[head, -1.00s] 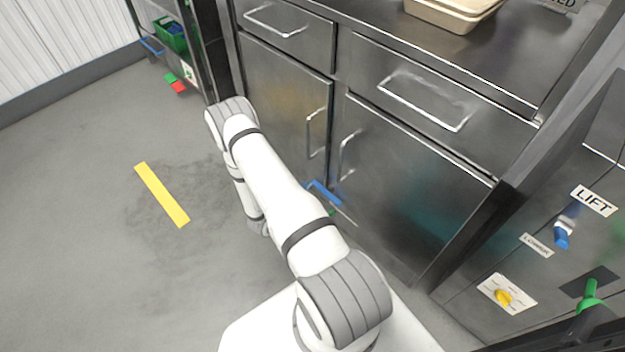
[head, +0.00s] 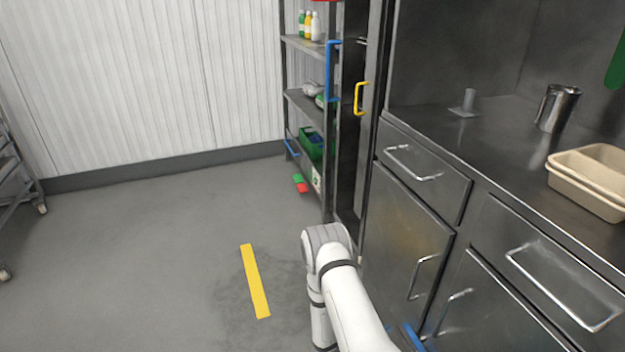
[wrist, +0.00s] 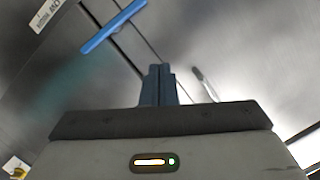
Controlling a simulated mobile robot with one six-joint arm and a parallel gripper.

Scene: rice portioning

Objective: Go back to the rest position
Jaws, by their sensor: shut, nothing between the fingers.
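My gripper (wrist: 158,84) shows in the wrist view with its two blue-grey fingers pressed together and nothing between them. It points at steel cabinet fronts. In the head view my white arm reaches up from the bottom edge, in front of the lower cabinets (head: 405,245). The gripper itself cannot be made out in the head view.
A blue handle (wrist: 113,27) is beyond my gripper at upper left. The counter (head: 480,135) carries beige trays (head: 590,182) and a steel jug (head: 556,108). A shelf rack (head: 308,48) stands at the back. The floor left of the yellow strip (head: 255,280) is clear.

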